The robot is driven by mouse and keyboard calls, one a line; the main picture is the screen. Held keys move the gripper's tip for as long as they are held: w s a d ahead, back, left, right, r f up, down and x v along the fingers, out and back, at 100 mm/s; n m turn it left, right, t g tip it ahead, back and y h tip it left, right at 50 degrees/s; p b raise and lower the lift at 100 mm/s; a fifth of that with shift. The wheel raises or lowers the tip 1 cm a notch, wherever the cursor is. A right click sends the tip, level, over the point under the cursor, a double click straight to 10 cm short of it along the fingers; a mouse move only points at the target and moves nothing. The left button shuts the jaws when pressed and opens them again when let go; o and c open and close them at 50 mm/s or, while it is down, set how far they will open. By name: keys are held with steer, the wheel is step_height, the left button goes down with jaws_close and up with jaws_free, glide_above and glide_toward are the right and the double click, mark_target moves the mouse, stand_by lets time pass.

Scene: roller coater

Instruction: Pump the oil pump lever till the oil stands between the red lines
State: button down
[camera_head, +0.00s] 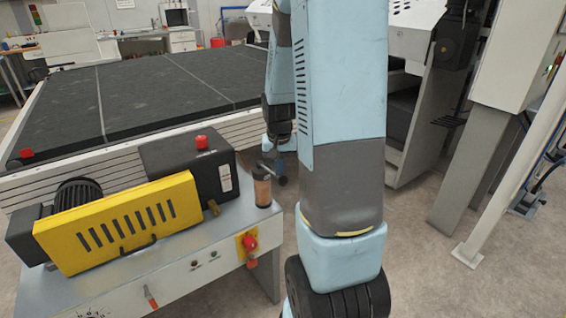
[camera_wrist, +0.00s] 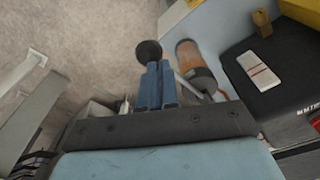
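The oil reservoir (camera_head: 262,190) is a small clear cylinder with a dark cap and brown-orange contents, at the right end of the pump table. It also shows in the wrist view (camera_wrist: 192,60). The pump lever is a thin grey rod (camera_wrist: 184,80) beside the reservoir, with a round black knob (camera_wrist: 148,51). My gripper (camera_wrist: 159,64) has its blue fingers close together, with their tips at the rod just beside the knob. It seems shut on the lever. The fingers hide part of the rod.
A pump unit with a yellow guard (camera_head: 122,222) and a black box (camera_head: 190,165) stands on the grey table, left of the reservoir. A red switch (camera_head: 249,242) is on the table front. A black-topped conveyor (camera_head: 150,95) lies behind.

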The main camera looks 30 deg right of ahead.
stand_by(0.3)
steer(key=s, duration=0.1)
steer(key=s+a+r, duration=0.1)
steer(key=shift+s+a, duration=0.25)
steer(key=shift+s, duration=0.05)
step_height(320, 180, up, 14)
steer(key=s, duration=0.1)
steer(key=shift+a+f, duration=0.15)
steer(key=shift+a, duration=0.2)
stand_by(0.3)
steer(key=shift+s, duration=0.1)
stand_by(0.8)
